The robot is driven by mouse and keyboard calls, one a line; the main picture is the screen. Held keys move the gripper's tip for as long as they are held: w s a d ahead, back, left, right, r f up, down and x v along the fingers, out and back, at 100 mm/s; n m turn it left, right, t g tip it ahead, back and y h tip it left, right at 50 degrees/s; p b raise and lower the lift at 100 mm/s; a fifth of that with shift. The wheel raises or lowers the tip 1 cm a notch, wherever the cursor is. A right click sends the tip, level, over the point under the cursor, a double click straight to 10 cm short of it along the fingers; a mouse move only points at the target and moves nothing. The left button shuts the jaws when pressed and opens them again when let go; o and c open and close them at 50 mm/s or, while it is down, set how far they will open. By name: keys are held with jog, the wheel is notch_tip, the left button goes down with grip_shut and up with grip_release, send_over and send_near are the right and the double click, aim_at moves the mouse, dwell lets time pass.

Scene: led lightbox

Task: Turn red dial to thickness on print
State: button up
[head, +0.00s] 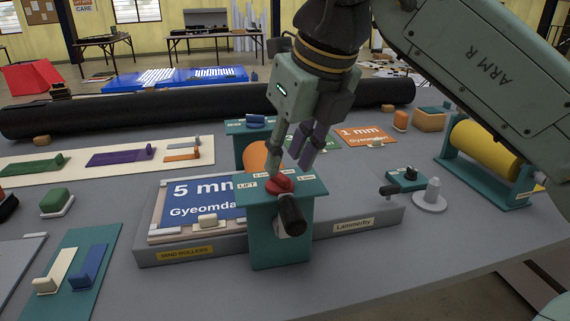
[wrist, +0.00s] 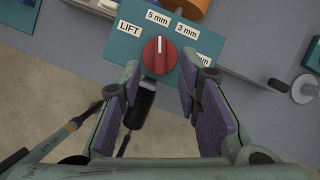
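The red dial (head: 279,185) sits on top of a teal stand (head: 280,236). In the wrist view the dial (wrist: 160,56) has a white mark pointing up, towards the "5 mm" label (wrist: 157,17). "LIFT" lies to its left, "3 mm" to its right, and a partly hidden label reads "mm". The print is a blue plate (head: 188,198) marked "5 mm Gyeomdo…", lying on the press bed, partly hidden by the stand. My gripper (head: 289,168) is open and empty just above the dial. In the wrist view its padded fingers (wrist: 160,77) flank the dial's near side without visibly gripping it.
A black handle (head: 291,214) sticks out from the stand's front. An orange roller (head: 255,157) is behind the stand. A green and an orange "1 mm" plate (head: 365,136) lie behind. A yellow roller (head: 484,147) stands right. Open table lies front right.

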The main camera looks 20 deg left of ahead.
jog(key=v, duration=0.9)
